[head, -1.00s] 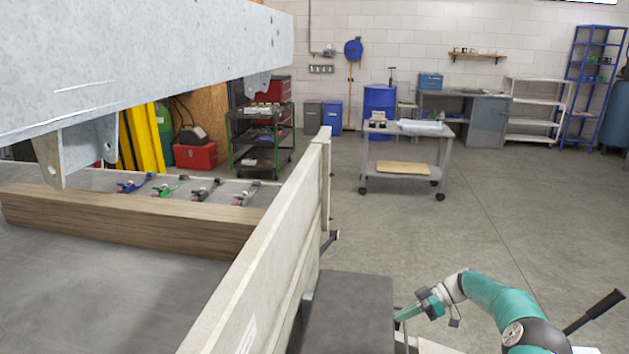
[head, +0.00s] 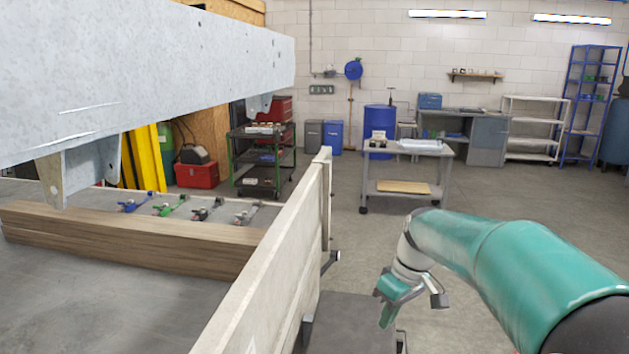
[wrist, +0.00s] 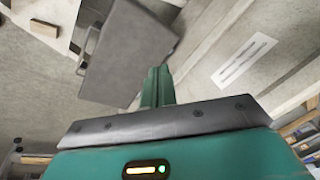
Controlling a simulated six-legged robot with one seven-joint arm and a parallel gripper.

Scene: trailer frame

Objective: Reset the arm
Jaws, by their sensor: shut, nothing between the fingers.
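My teal arm reaches in from the lower right of the head view, bent over at its wrist. My gripper (head: 387,318) points down over the dark grey box (head: 350,318), to the right of the trailer's side board (head: 275,265). In the wrist view my gripper (wrist: 158,72) has its teal fingers together with nothing between them. The grey box (wrist: 128,55) shows past the fingertips, with a handle on its left side. I cannot tell the exact gap between fingertips and box.
A galvanised beam (head: 150,75) crosses the upper left. Several coloured clamps (head: 170,207) lie by a wooden beam (head: 120,240) on the trailer bed. A grey cart (head: 408,185) stands ahead. The floor at right is clear. The wrist view shows a wooden block (wrist: 44,28).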

